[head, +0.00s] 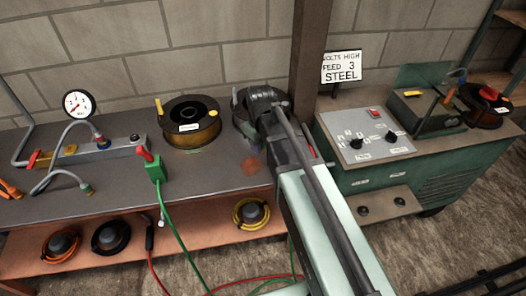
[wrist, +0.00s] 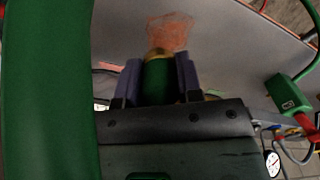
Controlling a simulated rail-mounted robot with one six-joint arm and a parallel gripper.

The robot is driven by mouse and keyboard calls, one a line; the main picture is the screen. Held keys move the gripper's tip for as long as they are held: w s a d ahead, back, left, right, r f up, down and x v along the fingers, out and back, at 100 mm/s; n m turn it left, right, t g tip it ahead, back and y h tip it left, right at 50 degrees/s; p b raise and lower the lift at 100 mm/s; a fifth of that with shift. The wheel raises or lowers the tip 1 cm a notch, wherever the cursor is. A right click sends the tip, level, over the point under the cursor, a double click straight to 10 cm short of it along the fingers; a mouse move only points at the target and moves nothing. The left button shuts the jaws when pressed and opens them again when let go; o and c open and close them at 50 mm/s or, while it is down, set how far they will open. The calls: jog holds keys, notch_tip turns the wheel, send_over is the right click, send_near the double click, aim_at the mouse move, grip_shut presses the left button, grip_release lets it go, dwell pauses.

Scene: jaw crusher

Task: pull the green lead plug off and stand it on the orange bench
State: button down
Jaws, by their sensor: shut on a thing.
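In the wrist view my gripper (wrist: 158,72) is shut on the green lead plug (wrist: 158,84), a green cylinder with a brass-coloured end. One grey-purple finger is on each side of it. The brass end points toward an orange patch (wrist: 171,33) on a grey surface; I cannot tell whether they touch. In the head view my arm covers the fingers and the plug. The bench has a grey top (head: 215,182) with the orange patch (head: 251,166) near its right end, and an orange lower shelf (head: 190,235).
A green block with a red handle (head: 155,170) stands on the bench, with a green cable hanging from it. A spool (head: 190,122) and gauge pipework (head: 110,148) are behind. A welder-like cabinet (head: 370,140) stands right. A large green shape (wrist: 45,90) fills the wrist view's left.

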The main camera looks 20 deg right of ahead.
jog(key=b, duration=0.2)
send_over(260, 167)
notch_tip(260, 167, down, 5)
jog(key=shift+f, duration=0.1)
jog(key=shift+r, duration=0.25)
notch_tip(260, 167, down, 7)
jog(key=b, duration=0.6)
jog(key=shift+r+b, duration=0.15)
jog(key=shift+b, duration=0.2)
jog(key=c, duration=0.7)
grip_release()
